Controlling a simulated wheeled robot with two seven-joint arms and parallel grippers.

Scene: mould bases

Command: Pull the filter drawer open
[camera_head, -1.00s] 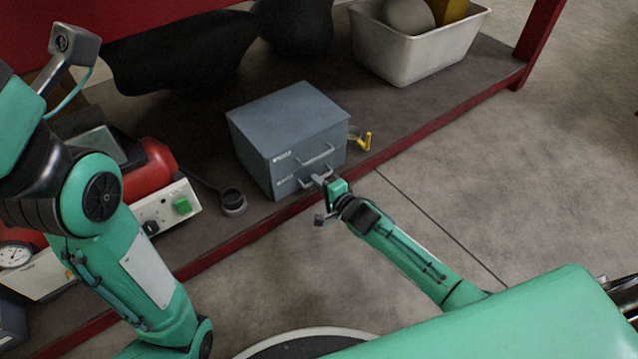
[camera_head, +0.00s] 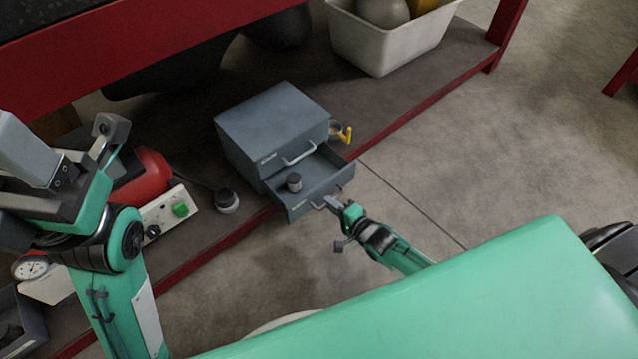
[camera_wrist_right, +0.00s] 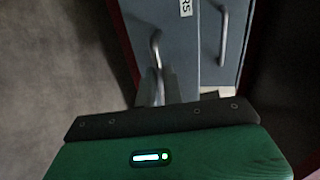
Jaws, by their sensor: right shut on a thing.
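The grey-blue drawer cabinet (camera_head: 268,122) stands on the dark shelf. Its lower drawer (camera_head: 318,176) is pulled out toward me, and a small dark cylinder with a pale band (camera_head: 294,182) stands inside it. The upper drawer is closed, with its handle (camera_head: 300,154) free. My right gripper (camera_head: 333,203) is shut on the lower drawer's handle; the right wrist view shows the fingers (camera_wrist_right: 158,88) at the curved handle (camera_wrist_right: 155,45). My left gripper (camera_head: 85,160) is at the left, away from the cabinet; its fingers are not clear.
A red tank machine with a white control panel (camera_head: 168,216) and a small dark round pot (camera_head: 227,200) are left of the cabinet. A yellow-handled item (camera_head: 345,134) sits at its right. A white bin (camera_head: 380,45) stands behind. Open floor lies at the right.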

